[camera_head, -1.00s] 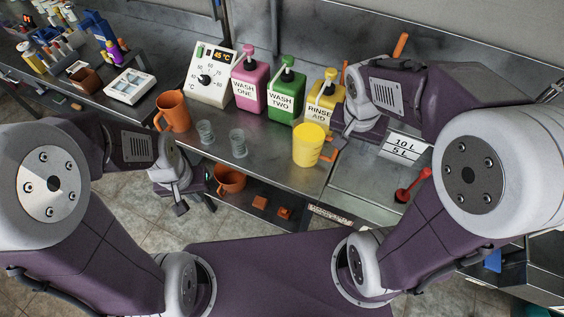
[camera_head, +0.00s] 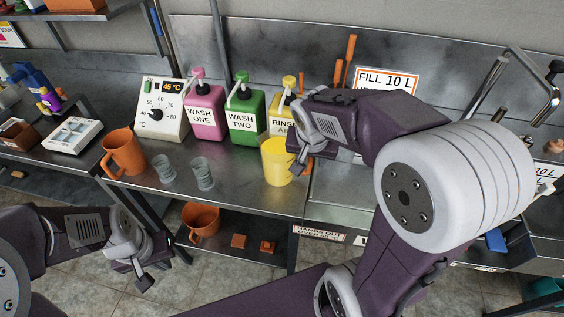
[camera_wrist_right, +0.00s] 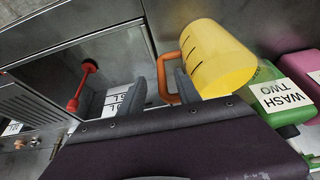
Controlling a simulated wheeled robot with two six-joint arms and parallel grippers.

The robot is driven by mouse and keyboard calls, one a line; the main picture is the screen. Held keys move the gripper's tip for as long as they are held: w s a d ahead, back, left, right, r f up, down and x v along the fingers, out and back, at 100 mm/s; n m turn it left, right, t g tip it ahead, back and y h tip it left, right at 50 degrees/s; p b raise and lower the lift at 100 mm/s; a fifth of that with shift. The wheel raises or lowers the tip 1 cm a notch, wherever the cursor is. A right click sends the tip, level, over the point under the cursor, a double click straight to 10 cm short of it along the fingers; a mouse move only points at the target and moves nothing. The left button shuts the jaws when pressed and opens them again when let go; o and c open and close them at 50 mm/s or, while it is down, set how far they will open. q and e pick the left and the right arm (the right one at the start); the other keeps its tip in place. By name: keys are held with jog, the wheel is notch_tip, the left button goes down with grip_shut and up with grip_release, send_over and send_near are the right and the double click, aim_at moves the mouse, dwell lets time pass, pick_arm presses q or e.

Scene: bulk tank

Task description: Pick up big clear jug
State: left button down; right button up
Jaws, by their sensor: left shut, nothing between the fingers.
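Two small clear grey cups, one (camera_head: 164,168) left of the other (camera_head: 203,173), stand on the steel bench. A larger yellow jug (camera_head: 277,163) with dark level marks and an orange handle stands to their right; it also shows in the right wrist view (camera_wrist_right: 215,55). I cannot tell whether it is clear with yellow contents. My right gripper (camera_wrist_right: 160,78) is open, its two grey fingers on either side of the jug's orange handle (camera_wrist_right: 163,75); contact is not clear. My left gripper (camera_head: 143,281) is shut and empty, below the bench front.
An orange jug (camera_head: 123,152) stands left on the bench. Behind are a temperature dial box (camera_head: 160,110) and pink (camera_head: 204,108), green (camera_head: 245,112) and yellow (camera_head: 285,108) pump bottles. A steel sink (camera_wrist_right: 100,50) holds a red plunger (camera_wrist_right: 80,88). Another orange mug (camera_head: 203,222) sits on the lower shelf.

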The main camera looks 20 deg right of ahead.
aim_at(310, 164)
jog(key=x, duration=0.4)
jog(key=shift+w+f+b, duration=0.1)
jog(key=shift+f+b, duration=0.25)
jog(key=shift+b, duration=0.05)
jog(key=shift+r, duration=0.1)
grip_shut()
dwell(0.9)
